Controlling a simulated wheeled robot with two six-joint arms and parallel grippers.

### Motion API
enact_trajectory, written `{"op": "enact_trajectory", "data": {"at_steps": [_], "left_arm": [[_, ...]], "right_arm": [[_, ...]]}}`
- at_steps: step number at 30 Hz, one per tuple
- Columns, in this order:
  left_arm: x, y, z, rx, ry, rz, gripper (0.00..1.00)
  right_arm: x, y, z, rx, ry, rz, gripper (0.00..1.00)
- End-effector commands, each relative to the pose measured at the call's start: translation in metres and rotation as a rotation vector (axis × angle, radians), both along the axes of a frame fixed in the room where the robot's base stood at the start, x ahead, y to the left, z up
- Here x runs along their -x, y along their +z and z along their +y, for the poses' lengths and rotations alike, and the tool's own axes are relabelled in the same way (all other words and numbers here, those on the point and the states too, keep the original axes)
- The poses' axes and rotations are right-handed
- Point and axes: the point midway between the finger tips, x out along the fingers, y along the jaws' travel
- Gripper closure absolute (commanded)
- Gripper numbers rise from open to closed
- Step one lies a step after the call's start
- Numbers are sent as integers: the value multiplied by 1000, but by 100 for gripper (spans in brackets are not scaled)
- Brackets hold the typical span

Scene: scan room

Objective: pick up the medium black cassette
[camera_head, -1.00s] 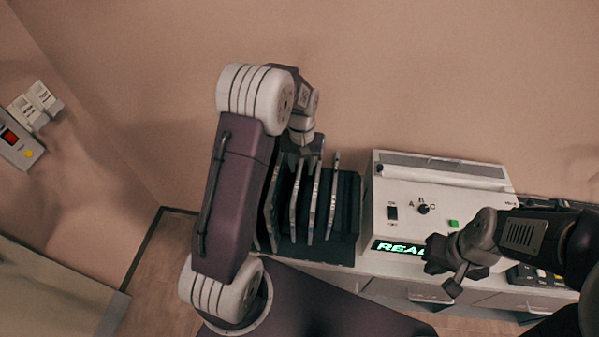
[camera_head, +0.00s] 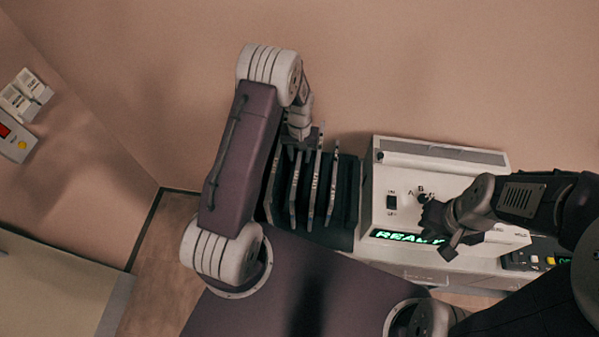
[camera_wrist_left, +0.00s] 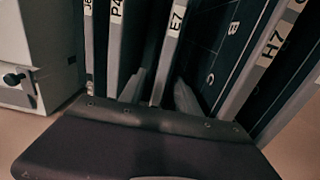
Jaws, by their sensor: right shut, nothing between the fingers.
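Several dark cassettes with grey edges stand upright in a black rack (camera_head: 345,210). In the left wrist view their edges carry labels: a P4 cassette (camera_wrist_left: 115,50), an E7 cassette (camera_wrist_left: 168,55) and an H7 cassette (camera_wrist_left: 255,75). I cannot tell by size which is the medium one. My left gripper (camera_wrist_left: 162,92) reaches among them, with one finger on each side of the E7 cassette and gaps showing beside it. In the head view its fingers are mostly hidden behind the wrist. My right gripper (camera_head: 440,232) is shut and empty in front of the white machine.
The white machine (camera_head: 440,160), with knobs and a green lit display, stands right of the rack; its corner shows in the left wrist view (camera_wrist_left: 28,60). A wall unit (camera_head: 15,140) is at far left. The neighbouring cassettes leave narrow gaps.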

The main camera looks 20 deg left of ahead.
Motion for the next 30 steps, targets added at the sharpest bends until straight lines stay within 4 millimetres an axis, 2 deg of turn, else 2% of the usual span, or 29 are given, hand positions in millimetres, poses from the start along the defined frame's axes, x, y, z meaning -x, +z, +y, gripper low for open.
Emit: {"op": "enact_trajectory", "data": {"at_steps": [4,10,11,12,15,30], "left_arm": [[1,-15,0,1,0,2,61],[0,-17,0,0,0,-1,61],[0,-17,0,0,0,-1,66],[0,-17,0,0,0,-1,78],[0,-17,0,0,0,-1,100],[-1,-16,0,-1,0,-2,100]], "right_arm": [[0,7,0,0,0,0,100],[0,6,0,0,0,1,100],[0,6,0,0,0,0,100],[0,6,0,0,0,1,100],[0,6,0,0,0,0,100],[0,6,0,0,0,0,100]]}}
